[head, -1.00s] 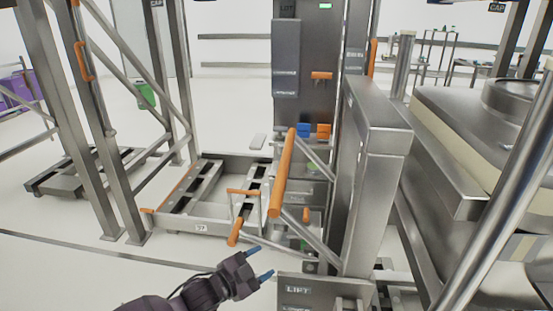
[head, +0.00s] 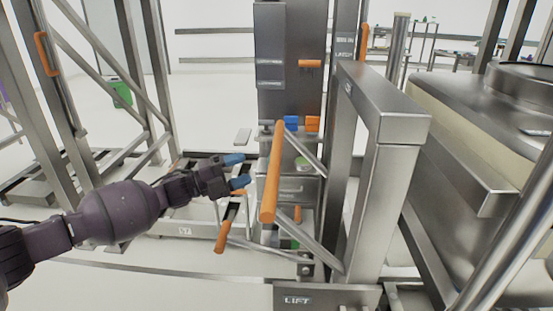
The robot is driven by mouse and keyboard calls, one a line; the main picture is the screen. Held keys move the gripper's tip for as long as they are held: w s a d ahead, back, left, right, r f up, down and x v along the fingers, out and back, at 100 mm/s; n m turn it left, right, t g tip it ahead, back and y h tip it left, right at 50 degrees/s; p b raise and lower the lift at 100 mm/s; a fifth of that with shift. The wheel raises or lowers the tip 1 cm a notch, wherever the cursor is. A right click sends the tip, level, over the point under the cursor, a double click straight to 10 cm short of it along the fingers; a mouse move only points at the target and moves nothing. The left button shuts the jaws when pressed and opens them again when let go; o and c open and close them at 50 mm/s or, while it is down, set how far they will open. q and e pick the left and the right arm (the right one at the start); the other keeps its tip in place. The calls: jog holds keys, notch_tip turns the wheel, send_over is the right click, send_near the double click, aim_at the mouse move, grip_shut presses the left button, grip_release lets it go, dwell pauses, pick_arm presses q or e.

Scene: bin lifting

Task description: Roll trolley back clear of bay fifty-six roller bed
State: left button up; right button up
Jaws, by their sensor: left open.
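The steel trolley (head: 388,160) with an upright frame stands at centre right. Its long orange push bar (head: 271,180) slants toward me, and a plate marked LIFT (head: 297,299) sits at its lower front. A low steel bed marked 57 (head: 185,229) lies behind my left arm, partly hidden by it. My left gripper (head: 238,171) is open and empty, its two blue fingertips pointing right, a little left of the orange bar and apart from it. My right gripper is not in view. No label reading fifty-six can be made out.
A large steel vessel (head: 470,140) stands close on the right. A tall rack frame (head: 60,100) with an orange handle is at the left. An orange-ended lever (head: 223,236) stands just below my left gripper. Open pale floor (head: 130,280) lies at the lower left.

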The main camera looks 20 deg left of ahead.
aim_at(277, 158)
pick_arm(q)
jog(key=b+x, duration=0.1)
jog(key=x, duration=0.9)
jog(key=shift+f, duration=0.1)
jog(key=shift+c, duration=0.2)
grip_shut()
